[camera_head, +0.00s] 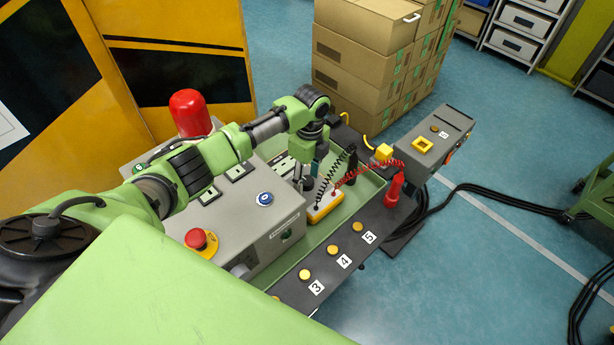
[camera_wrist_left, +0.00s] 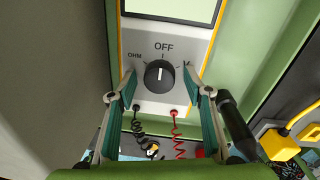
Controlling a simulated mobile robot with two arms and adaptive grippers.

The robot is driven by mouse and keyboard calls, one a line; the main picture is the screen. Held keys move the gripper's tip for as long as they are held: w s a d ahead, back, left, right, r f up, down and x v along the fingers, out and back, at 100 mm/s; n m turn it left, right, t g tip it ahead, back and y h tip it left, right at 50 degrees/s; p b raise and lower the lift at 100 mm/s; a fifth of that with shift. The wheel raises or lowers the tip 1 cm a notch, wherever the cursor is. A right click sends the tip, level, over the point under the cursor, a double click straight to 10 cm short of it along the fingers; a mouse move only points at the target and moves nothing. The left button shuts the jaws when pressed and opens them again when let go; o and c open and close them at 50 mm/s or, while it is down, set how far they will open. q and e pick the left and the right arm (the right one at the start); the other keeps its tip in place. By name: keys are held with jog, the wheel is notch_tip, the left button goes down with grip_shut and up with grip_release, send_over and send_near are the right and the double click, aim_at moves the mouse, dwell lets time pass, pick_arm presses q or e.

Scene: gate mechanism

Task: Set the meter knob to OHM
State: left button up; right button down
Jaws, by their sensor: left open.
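The meter, grey-white with a yellow edge, shows in the left wrist view (camera_wrist_left: 150,32) and lies in the green tray in the head view (camera_head: 326,206). Its round black knob (camera_wrist_left: 159,74) has a white mark pointing up at OFF. The OHM label is to the knob's upper left; a label to its right is partly covered by a finger. My left gripper (camera_wrist_left: 159,72) is open, one finger on each side of the knob, with gaps visible between fingers and knob. In the head view, the left gripper (camera_head: 305,172) is over the meter and hides the knob. My right gripper is not in view.
A black lead (camera_wrist_left: 140,126) and a red lead (camera_wrist_left: 176,130) run from the meter's lower sockets. A red probe (camera_head: 394,190) stands on the dark ledge at the right. A grey control box (camera_head: 262,225) is left of the tray.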

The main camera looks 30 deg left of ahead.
pick_arm(q)
jog(key=shift+c, duration=0.3)
jog(key=c, duration=1)
jog(key=shift+r+n+p, duration=0.2)
jog(key=shift+n+p, duration=0.7)
jog(key=shift+p, duration=0.2)
jog(key=n+p, duration=0.5)
jog(key=n, duration=0.2)
jog(key=shift+s+h, duration=0.1)
jog(key=shift+h, duration=0.2)
jog(key=shift+f+n+p, duration=0.1)
jog(key=shift+n+p, duration=0.9)
jog(key=shift+n, duration=0.5)
